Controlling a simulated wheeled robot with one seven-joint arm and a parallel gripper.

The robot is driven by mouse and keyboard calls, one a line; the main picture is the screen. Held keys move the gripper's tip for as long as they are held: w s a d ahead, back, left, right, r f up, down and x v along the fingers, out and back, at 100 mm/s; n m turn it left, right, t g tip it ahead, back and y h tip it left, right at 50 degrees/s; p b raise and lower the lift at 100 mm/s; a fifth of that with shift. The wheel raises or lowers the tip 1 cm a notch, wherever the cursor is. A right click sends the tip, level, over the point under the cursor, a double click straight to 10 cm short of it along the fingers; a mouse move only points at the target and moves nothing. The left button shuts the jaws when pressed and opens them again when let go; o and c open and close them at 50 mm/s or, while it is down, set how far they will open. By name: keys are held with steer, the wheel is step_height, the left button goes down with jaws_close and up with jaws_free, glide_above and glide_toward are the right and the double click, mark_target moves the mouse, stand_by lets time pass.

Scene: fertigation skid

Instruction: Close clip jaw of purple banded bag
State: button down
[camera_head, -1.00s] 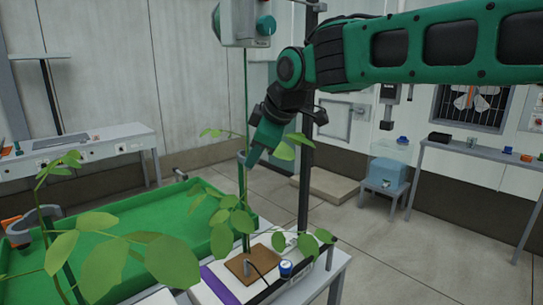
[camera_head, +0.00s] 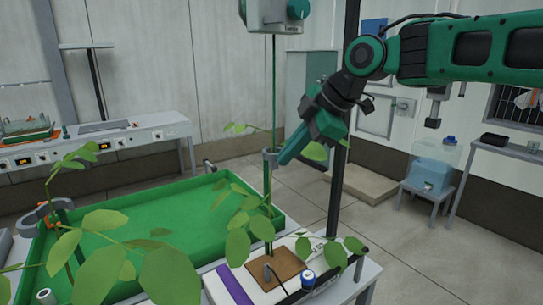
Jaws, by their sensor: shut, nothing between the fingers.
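A white grow bag (camera_head: 212,289) with a purple band (camera_head: 234,284) lies at the bottom middle, with a brown square (camera_head: 277,264) on top and a plant growing from it. A grey clip jaw (camera_head: 270,156) sits on a post above the bag, beside the plant's stem and string. I cannot tell whether the jaw is open or closed. My gripper (camera_head: 284,158) is shut and empty. It points down-left, with its tip just right of the clip jaw; I cannot tell if they touch.
Leaves (camera_head: 240,220) surround the post. A dark upright pole (camera_head: 343,170) stands behind my gripper.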

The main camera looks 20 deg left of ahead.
steer(key=shift+s+a+r, duration=0.1)
steer(key=shift+s+a, duration=0.15)
steer(key=shift+a, duration=0.55)
steer(key=s+d+r, duration=0.1)
steer(key=d+r, duration=0.6)
steer(key=d, duration=0.3)
steer(key=shift+r, duration=0.35)
steer(key=shift+s, duration=0.1)
